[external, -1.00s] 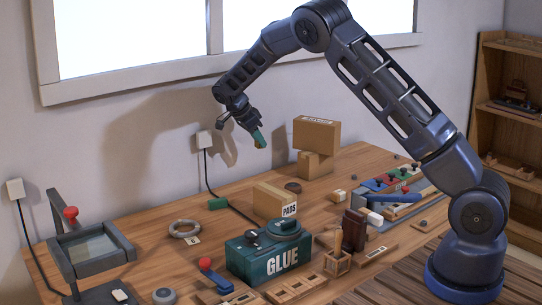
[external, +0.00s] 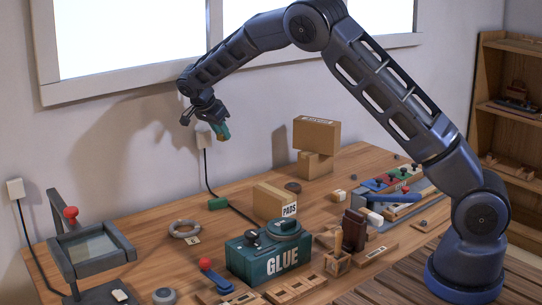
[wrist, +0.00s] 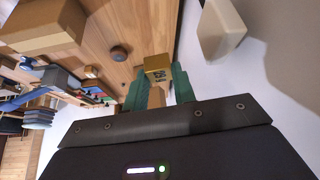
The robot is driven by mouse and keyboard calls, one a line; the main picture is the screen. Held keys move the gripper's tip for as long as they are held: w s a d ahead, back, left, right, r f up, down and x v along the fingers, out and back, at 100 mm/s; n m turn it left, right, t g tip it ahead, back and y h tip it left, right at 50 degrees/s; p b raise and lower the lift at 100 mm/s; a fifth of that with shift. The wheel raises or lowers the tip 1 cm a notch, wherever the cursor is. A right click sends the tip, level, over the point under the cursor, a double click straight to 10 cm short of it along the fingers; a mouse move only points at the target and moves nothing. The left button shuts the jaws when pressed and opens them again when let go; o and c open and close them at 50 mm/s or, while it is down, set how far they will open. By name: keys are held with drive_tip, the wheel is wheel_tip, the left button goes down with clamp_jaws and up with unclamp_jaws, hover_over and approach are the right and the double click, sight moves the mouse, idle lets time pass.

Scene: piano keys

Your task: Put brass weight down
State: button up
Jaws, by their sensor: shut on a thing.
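The brass weight (wrist: 157,64) is a small gold block with dark markings, seen in the wrist view between the green fingertips of my gripper (wrist: 158,84). My gripper is shut on it. In the external view my gripper (external: 221,131) hangs high above the back of the workbench, in front of the wall. The weight is only a small brownish patch at the fingertips there. Nothing supports it from below.
The wooden workbench (external: 160,215) holds a teal GLUE box (external: 268,262), a PADS carton (external: 272,202), stacked cartons (external: 316,135), a grey ring (external: 185,229) and a framed grey tray (external: 95,248). A wall plug (external: 203,137) with a cable is close behind my gripper. Bare wood shows left of the ring.

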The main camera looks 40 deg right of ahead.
drive_tip(key=s+a+n+t+y, duration=0.3)
drive_tip(key=a+n, duration=0.5)
drive_tip(key=a, duration=1.8)
drive_tip(key=s+a+n+t+y, duration=0.1)
drive_tip(key=s+a+n, duration=0.4)
drive_tip(key=a, duration=0.8)
drive_tip(key=s+a+n+t+y, duration=0.1)
drive_tip(key=s+a+n+y, duration=0.15)
drive_tip(key=s+a, duration=0.7)
drive_tip(key=shift+n+h, duration=0.25)
drive_tip(key=w+a+f, duration=0.1)
drive_tip(key=f, duration=0.5)
drive_tip(key=w+a+f, duration=0.1)
drive_tip(key=f, duration=0.5)
drive_tip(key=w+f, duration=0.1)
drive_tip(key=f, duration=0.6)
drive_tip(key=shift+a+f, duration=0.1)
drive_tip(key=shift+a, duration=0.3)
drive_tip(key=shift+f, duration=0.2)
drive_tip(key=o, duration=0.9)
drive_tip(key=shift+o, duration=0.2)
drive_tip(key=shift+r, duration=0.1)
drive_tip(key=v, duration=1.2)
drive_tip(key=shift+r, duration=0.1)
